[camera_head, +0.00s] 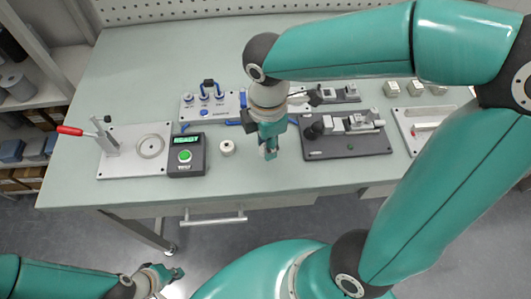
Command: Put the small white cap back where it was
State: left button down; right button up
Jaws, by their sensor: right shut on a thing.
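My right gripper (268,154) points down over the front middle of the table and is shut on a small pale thing at its fingertips. Most of that thing is hidden by the fingers, and I cannot tell from its shape that it is the small white cap. A round whitish piece (227,147) with a darker centre stands on the table just left of my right gripper, apart from it. My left gripper (172,278) is low at the bottom left, off the table's front edge, and its opening is not clear.
A black box with a green display (187,155) and a grey plate with a red-handled lever (136,150) stand left. Behind is a blue-white fixture (212,105). Right are a dark fixture plate (346,145), a pale tray (408,133) and small white blocks (391,89). The back left table is clear.

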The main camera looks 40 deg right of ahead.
jog(key=shift+f, duration=2.05)
jog(key=shift+f+b, duration=0.1)
jog(key=shift+b, duration=0.25)
jog(key=o, duration=0.6)
jog(key=shift+r, duration=0.25)
notch_tip(320, 180, up, 12)
jog(key=shift+f+p, duration=0.1)
jog(key=shift+p, duration=0.8)
